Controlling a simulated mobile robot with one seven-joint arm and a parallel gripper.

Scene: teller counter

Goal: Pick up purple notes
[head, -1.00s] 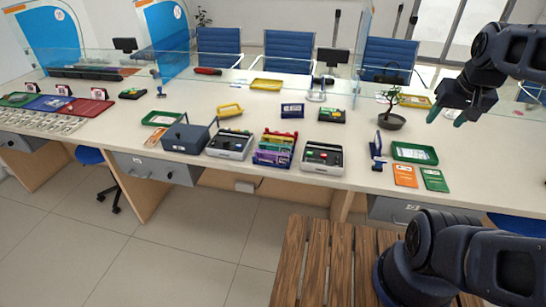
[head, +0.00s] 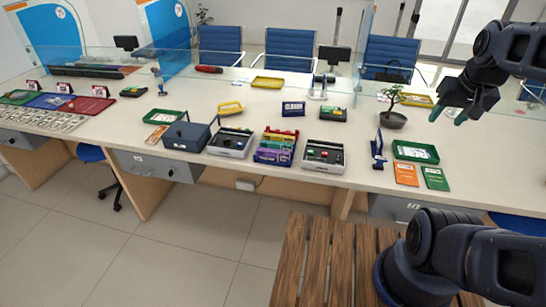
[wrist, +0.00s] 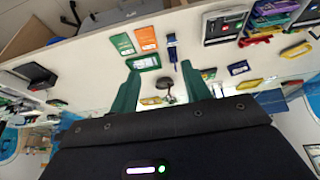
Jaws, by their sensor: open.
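Purple notes (head: 272,151) sit in a stepped blue rack (head: 272,161) near the counter's front edge, among green, yellow and red items. My gripper (head: 447,116) is open and empty, raised above the right part of the counter, well right of the rack. Its two green fingers (wrist: 160,72) stand apart in the wrist view with nothing held between them.
Grey machines (head: 231,142) and (head: 324,155) flank the rack closely. A potted bonsai (head: 392,120), a blue stand (head: 378,150) and a green tray (head: 416,152) lie between rack and gripper. A glass screen lines the back. A slatted wooden bench (head: 325,262) is in front.

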